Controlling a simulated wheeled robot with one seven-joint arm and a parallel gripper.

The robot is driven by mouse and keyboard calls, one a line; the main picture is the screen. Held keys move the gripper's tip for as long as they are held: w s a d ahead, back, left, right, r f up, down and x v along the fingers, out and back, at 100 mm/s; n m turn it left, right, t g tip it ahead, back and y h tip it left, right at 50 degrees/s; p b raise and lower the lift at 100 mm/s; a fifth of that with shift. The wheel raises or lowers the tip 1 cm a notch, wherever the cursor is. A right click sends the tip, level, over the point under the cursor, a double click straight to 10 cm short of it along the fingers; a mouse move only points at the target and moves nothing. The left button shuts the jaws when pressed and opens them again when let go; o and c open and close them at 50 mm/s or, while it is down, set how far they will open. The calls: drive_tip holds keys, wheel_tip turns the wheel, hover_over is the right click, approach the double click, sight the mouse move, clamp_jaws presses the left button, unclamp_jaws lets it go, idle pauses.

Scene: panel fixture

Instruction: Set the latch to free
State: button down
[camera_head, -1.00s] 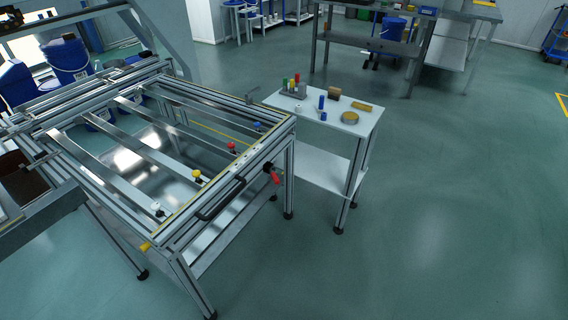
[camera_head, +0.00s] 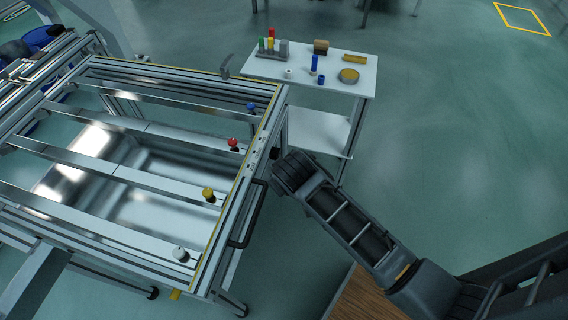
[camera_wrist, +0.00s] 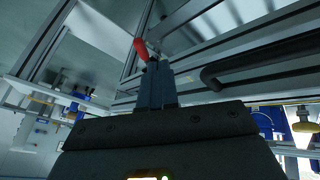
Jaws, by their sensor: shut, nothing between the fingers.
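The latch's red handle (camera_wrist: 141,48) shows in the wrist view, just beyond my shut fingertips and slightly left of them. My gripper (camera_wrist: 158,68) points at the fixture's frame; its fingers are together and empty. Whether the fingertips touch the handle or are just apart from it, I cannot tell. In the head view my gripper's body covers the latch's red handle, and only a small dark part (camera_head: 275,153) shows at the frame's side. The panel fixture (camera_head: 262,150) is an aluminium frame with crossbars.
A black bar handle (camera_head: 247,214) sticks out of the same frame side; it also shows close right of my fingers in the wrist view (camera_wrist: 250,66). Blue, red, yellow and white knobs stand on the crossbars. A white side table (camera_head: 350,72) with small items stands behind. Floor at right is clear.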

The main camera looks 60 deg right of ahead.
drive_tip(key=w+d+f+g, duration=0.1)
drive_tip(key=w+d+f, duration=0.4)
drive_tip(key=d+f, duration=0.1)
drive_tip(key=shift+d+f+m+g+b, duration=0.3)
drive_tip(key=shift+f+m+b, duration=0.1)
drive_tip(key=shift+f, duration=0.35)
